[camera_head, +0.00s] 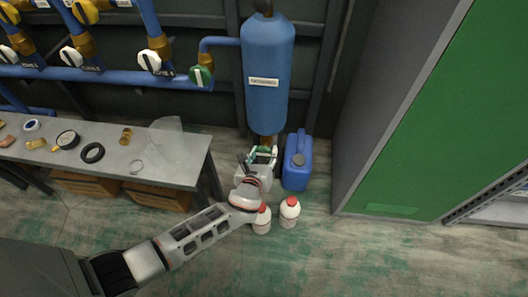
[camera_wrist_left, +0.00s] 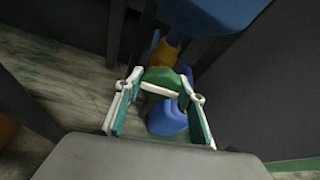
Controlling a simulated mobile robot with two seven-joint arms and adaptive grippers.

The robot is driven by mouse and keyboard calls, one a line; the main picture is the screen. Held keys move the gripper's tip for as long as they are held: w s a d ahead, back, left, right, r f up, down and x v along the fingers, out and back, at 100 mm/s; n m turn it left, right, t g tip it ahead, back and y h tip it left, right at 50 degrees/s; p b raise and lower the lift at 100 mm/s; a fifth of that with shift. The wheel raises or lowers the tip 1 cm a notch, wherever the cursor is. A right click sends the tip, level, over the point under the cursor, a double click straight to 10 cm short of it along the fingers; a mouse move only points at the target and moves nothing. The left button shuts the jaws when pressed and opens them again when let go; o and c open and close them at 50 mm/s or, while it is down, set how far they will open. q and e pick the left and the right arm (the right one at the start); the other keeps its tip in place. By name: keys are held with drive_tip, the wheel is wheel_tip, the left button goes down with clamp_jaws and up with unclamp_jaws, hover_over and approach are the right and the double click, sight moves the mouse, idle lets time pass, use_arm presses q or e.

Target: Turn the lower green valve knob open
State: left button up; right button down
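The lower green valve knob (camera_wrist_left: 166,80) sits below the blue tank on a brass fitting, and it shows in the left wrist view between my fingers. In the head view it is mostly hidden by my left gripper (camera_head: 263,157), which is just under the tank. My left gripper (camera_wrist_left: 161,84) is open, with one finger on each side of the knob. I cannot tell whether either finger touches it. Another green knob with a white handle (camera_head: 200,76) is on the blue pipe, upper left of the tank. My right gripper is not in view.
The blue tank (camera_head: 267,85) hangs directly above my gripper. A blue jug (camera_head: 297,165) stands close to its right. Two white bottles with red caps (camera_head: 290,212) stand on the floor near my wrist. A workbench (camera_head: 165,168) with small parts is left, a green cabinet (camera_head: 440,120) right.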

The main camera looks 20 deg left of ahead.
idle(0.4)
use_arm(q)
drive_tip(key=shift+n+t+h, duration=0.3)
drive_tip(key=shift+n+h, duration=0.4)
drive_tip(key=shift+n, duration=0.5)
drive_tip(key=n+h, duration=0.1)
drive_tip(key=n, duration=0.1)
drive_tip(key=n+t+h, duration=0.1)
drive_tip(key=shift+n+t, duration=0.3)
drive_tip(key=shift+n, duration=0.1)
drive_tip(key=n+t+h, duration=0.1)
drive_tip(key=n, duration=0.3)
drive_tip(key=shift+w+r+t, duration=0.1)
drive_tip(key=shift+t, duration=0.3)
drive_tip(key=shift+r+n+t, duration=0.1)
drive_tip(key=shift+n+t, duration=0.5)
drive_tip(key=shift+n, duration=1.3)
drive_tip(key=o, duration=1.1)
drive_tip(key=shift+o, duration=0.2)
